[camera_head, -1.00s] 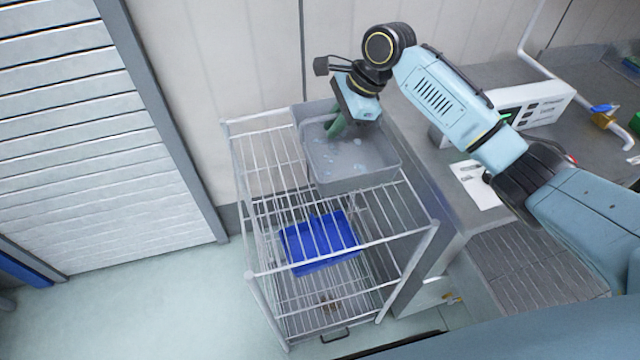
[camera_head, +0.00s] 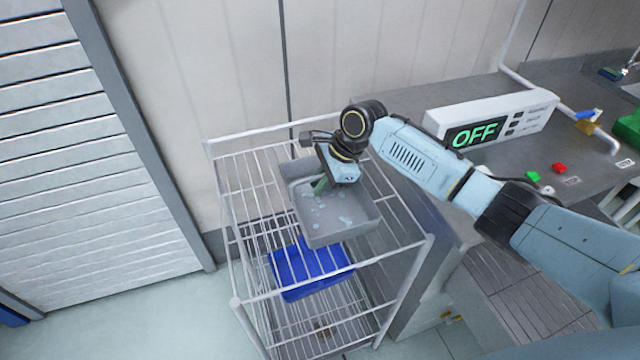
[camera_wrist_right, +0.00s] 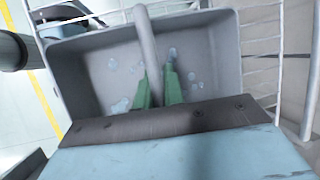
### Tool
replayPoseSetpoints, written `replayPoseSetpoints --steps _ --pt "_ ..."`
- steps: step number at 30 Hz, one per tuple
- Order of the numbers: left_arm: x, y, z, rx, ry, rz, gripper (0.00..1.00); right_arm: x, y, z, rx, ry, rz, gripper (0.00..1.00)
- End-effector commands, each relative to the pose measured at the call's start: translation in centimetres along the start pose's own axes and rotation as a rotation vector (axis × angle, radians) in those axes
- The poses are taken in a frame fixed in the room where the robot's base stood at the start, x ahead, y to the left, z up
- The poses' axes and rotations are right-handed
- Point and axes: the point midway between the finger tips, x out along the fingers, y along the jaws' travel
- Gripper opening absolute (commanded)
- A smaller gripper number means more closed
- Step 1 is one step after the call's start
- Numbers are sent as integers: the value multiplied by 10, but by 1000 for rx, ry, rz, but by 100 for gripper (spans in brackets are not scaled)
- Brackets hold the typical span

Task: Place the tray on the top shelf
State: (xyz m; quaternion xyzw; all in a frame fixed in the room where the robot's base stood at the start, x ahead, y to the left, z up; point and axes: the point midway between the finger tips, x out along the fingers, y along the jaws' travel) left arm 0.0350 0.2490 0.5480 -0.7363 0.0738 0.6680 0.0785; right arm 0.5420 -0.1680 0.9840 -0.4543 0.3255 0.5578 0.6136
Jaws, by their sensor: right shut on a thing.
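A grey tray (camera_head: 345,222) with pale wet-looking spots inside is over the top shelf (camera_head: 252,185) of a wire rack. My right gripper (camera_head: 319,187) reaches down at the tray's far side, its green fingers shut on the tray's bar. In the right wrist view the tray (camera_wrist_right: 95,75) fills the middle, and my right gripper (camera_wrist_right: 158,88) has its green fingers on either side of the grey bar. I cannot tell whether the tray's underside touches the shelf wires. My left gripper is not in view.
A blue bin (camera_head: 300,268) sits on a lower level of the rack. A grey counter (camera_head: 490,150) with a box reading OFF (camera_head: 478,133) stands to the right. The top shelf's left part is bare. A slatted shutter (camera_head: 60,150) is at left.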

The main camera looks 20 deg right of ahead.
Motion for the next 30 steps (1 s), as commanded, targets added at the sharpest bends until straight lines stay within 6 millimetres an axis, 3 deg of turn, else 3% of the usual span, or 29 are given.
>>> replayPoseSetpoints --steps 11,12,17,26,30 --pt "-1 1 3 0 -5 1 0 6 1 -2 -1 -1 -1 0" --pt "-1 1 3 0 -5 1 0 7 1 -3 -1 -1 -1 13" --pt "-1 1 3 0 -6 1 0 7 1 -3 -1 0 -1 32" --pt "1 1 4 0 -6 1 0 6 1 -2 -2 0 -2 32" --pt "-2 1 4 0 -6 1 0 -10 0 -2 0 0 -4 32"
